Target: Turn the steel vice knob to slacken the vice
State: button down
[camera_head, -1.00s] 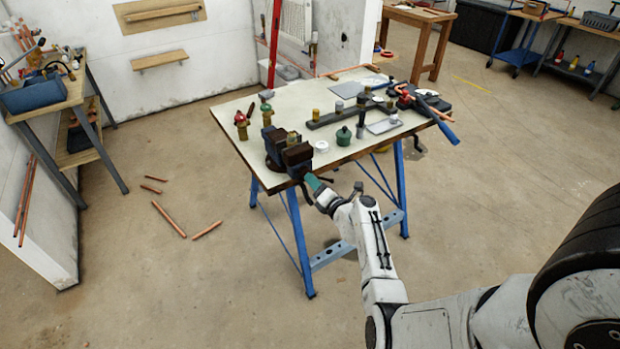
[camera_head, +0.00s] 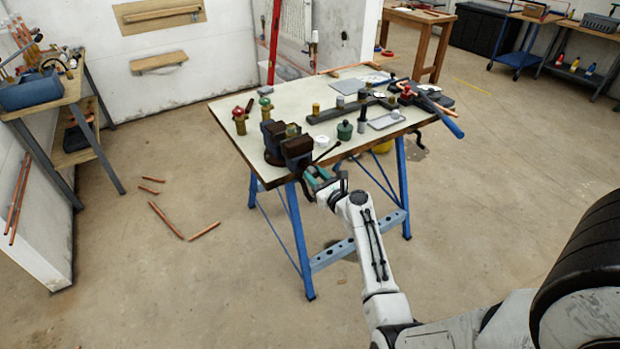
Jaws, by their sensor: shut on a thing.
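The dark vice (camera_head: 287,145) is mounted at the front left corner of the workbench (camera_head: 232,108), its jaws facing up over the top. A thin handle bar (camera_head: 327,151) slants up to the right beside the vice's front, ending in a small light knob. My gripper (camera_head: 317,176) is at the vice's front, just off the bench edge, coming from the lower right. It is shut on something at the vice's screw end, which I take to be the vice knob. The fingers and the vice front hide most of what is held.
Brass-coloured fittings (camera_head: 240,121) stand left of the vice, and a green pot (camera_head: 345,130) stands right of it. Pipe tools with blue handles (camera_head: 446,124) overhang the bench's right end. Copper pipes (camera_head: 166,220) lie on the floor at left. The floor right of the bench is clear.

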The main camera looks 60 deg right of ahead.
jog(key=n, duration=0.1)
jog(key=n+b, duration=0.1)
jog(key=n, duration=0.1)
jog(key=shift+w+f+n+b, duration=0.1)
jog(key=shift+f+n+b, duration=0.15)
jog(key=shift+n+b, duration=0.1)
jog(key=n+b, duration=0.2)
jog(key=n, duration=0.2)
jog(key=shift+b, duration=0.35)
jog(key=n+b, duration=0.4)
jog(key=n, duration=0.2)
jog(key=shift+r+n+b, duration=0.1)
jog(key=shift+n+b, duration=0.2)
jog(key=shift+n, duration=0.05)
jog(key=c, duration=1.2)
grip_release()
jog(key=shift+r, duration=0.3)
jog(key=shift+o, duration=1.2)
jog(key=shift+f+p, duration=0.1)
jog(key=shift+p, duration=0.2)
